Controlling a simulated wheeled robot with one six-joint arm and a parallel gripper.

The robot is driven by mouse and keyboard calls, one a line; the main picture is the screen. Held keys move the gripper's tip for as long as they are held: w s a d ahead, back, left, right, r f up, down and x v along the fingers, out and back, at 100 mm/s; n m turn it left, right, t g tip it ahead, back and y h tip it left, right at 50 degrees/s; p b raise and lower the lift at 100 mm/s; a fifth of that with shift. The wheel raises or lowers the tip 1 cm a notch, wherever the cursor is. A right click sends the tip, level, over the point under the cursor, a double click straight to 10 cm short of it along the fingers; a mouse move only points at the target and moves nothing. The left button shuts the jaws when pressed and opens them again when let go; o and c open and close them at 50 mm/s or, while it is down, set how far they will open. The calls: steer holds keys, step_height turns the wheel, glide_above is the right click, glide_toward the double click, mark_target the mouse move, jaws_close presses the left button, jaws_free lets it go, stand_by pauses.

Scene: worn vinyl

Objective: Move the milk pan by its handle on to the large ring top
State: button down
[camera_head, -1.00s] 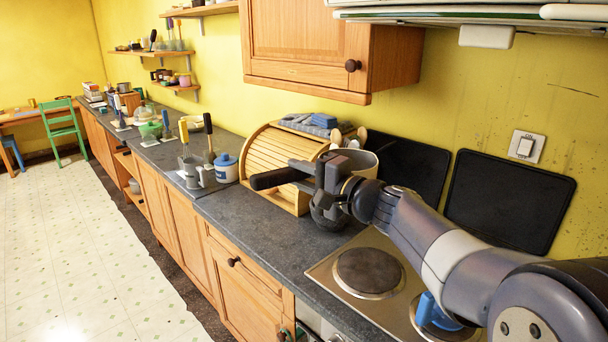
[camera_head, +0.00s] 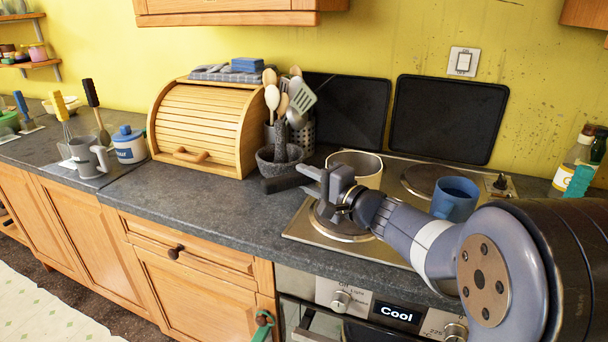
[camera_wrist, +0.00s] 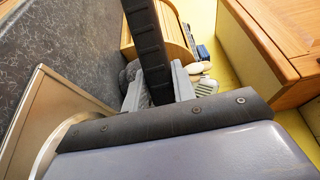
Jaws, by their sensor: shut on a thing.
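The milk pan is a pale, open pot (camera_head: 362,163) behind my wrist in the head view, over the back-left part of the hob. Its black handle (camera_head: 286,183) points left, and it also crosses the wrist view (camera_wrist: 148,35) between my fingers. My gripper (camera_head: 326,180) is shut on this handle. My arm hides the pan's lower part, so I cannot tell whether its base touches the hob. A large dark ring (camera_head: 342,224) lies at the hob's front left, partly under my gripper. Another dark ring (camera_head: 421,178) is at the back right.
A blue mug (camera_head: 456,198) stands on the hob's right side. A mortar (camera_head: 278,163) and utensil pot stand left of the pan, beside the wooden bread bin (camera_head: 205,125). Dark boards (camera_head: 447,118) lean on the wall. The front-left worktop (camera_head: 215,210) is clear.

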steer(key=shift+b, duration=0.7)
step_height(320, 180, down, 5)
steer(key=b, duration=0.5)
steer(key=shift+r, duration=0.2)
steer(key=shift+b, duration=1.2)
steer(key=shift+s+f+b, duration=0.1)
steer(key=shift+f+b, duration=0.55)
steer(key=shift+b, duration=0.2)
stand_by(1.1)
steer(key=c, duration=1.1)
jaws_free()
steer(key=shift+f, duration=0.15)
